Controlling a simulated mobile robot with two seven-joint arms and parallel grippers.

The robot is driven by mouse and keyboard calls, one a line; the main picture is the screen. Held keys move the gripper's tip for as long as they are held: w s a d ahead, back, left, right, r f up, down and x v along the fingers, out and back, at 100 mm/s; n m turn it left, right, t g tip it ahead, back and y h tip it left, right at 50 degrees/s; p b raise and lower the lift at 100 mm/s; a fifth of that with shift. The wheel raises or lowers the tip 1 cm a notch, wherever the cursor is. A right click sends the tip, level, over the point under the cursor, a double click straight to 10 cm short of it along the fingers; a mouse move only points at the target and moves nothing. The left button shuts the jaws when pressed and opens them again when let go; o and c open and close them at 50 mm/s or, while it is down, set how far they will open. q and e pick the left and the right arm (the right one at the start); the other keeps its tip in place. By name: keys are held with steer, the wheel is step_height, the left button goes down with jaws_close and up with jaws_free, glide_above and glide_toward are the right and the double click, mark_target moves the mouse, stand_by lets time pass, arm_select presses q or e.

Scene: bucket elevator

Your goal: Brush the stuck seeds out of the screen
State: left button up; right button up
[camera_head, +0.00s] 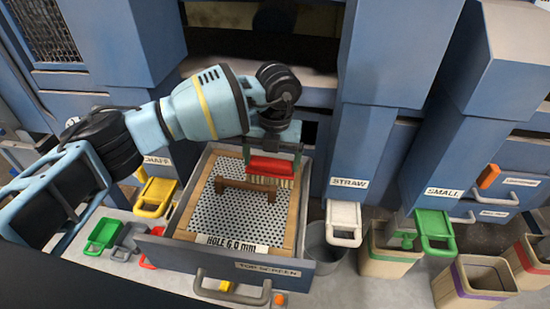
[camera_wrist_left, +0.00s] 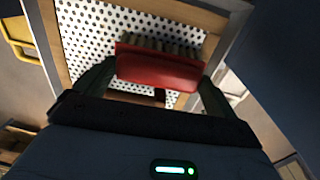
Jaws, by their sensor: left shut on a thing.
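My left gripper (camera_head: 275,158) is shut on a red brush (camera_head: 270,167) with pale bristles pointing down. The brush is over the back right part of the perforated screen (camera_head: 218,213); I cannot tell if its bristles touch it. In the left wrist view the red brush (camera_wrist_left: 160,72) sits between the two fingers, above the dotted screen (camera_wrist_left: 90,25). The screen has a wooden frame and a "HOLE 6.0 mm" label, and lies in the open drawer marked "TOP SCREEN" (camera_head: 225,257). A brown bar (camera_head: 247,188) crosses the screen. Stuck seeds are too small to make out. My right gripper is out of view.
A yellow slide gate (camera_head: 155,197) is left of the drawer. A white one (camera_head: 343,222) and a green one (camera_head: 434,231) are to the right, with several bins (camera_head: 388,250) below. The drawer handle (camera_head: 232,292) sticks out in front. Blue machine housings stand behind.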

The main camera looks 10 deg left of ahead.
mark_target(258, 159)
arm_select(q)
steer(key=shift+a, duration=1.5)
steer(key=shift+a, duration=0.1)
steer(key=shift+s+a, duration=0.2)
steer(key=shift+a, duration=1.4)
steer(key=shift+a, duration=0.1)
steer(key=shift+s+a+r, duration=0.1)
steer(key=shift+a, duration=1.55)
steer(key=shift+s+a+r, duration=0.1)
steer(key=shift+a+r, duration=0.1)
steer(key=shift+a, duration=1.3)
steer(key=shift+r, duration=0.1)
steer(key=shift+a, duration=0.1)
